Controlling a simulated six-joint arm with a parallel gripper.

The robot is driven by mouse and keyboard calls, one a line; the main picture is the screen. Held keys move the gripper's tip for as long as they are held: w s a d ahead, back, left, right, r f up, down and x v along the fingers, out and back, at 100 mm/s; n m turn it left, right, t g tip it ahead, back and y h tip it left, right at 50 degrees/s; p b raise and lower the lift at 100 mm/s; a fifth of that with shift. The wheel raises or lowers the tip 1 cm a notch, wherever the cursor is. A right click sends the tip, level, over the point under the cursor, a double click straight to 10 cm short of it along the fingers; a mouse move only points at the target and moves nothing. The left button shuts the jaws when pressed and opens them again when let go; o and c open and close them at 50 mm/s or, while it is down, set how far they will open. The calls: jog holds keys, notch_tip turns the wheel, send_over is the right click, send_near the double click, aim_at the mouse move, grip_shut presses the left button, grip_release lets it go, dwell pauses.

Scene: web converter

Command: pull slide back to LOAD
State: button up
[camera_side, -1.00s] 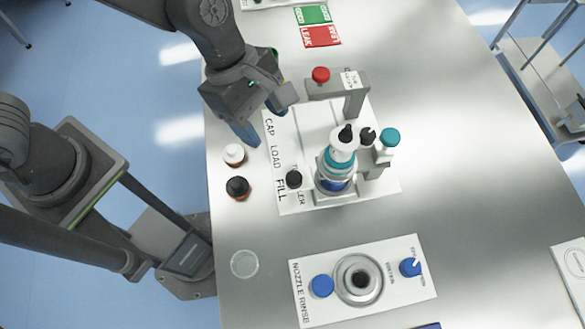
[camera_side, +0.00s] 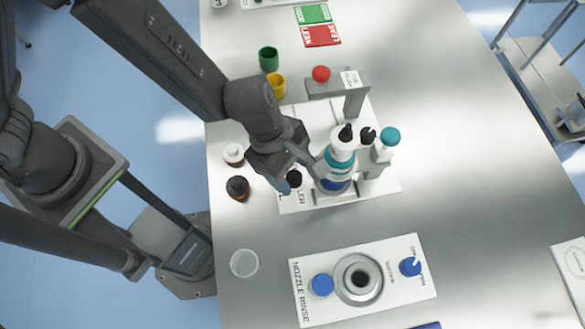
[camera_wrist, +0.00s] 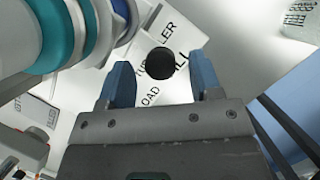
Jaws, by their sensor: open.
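The slide's round black knob (camera_side: 293,178) is at the FILL end of the white filler plate (camera_side: 373,186), in front of the white and teal filler bottle (camera_side: 341,150). In the wrist view the black knob (camera_wrist: 160,63) lies just beyond and between the two blue fingertips. My gripper (camera_wrist: 160,82) is open and empty, with the fingers on either side of the knob's line. In the side view my gripper (camera_side: 299,178) is down at the knob, and my wrist hides the CAP and LOAD lettering. I cannot tell whether a finger touches the knob.
A red knob (camera_side: 321,74) sits on a grey post behind. Brown bottles with white (camera_side: 234,152) and black (camera_side: 237,186) caps stand left. A clear dish (camera_side: 244,263) and the nozzle rinse panel (camera_side: 413,292) are in front. Green (camera_side: 268,58) and yellow (camera_side: 275,84) cups stand behind my arm.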

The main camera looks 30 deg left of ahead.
jog(key=shift+d+f, duration=0.15)
jog(key=shift+f, duration=0.25)
jog(key=shift+c, duration=0.2)
grip_shut()
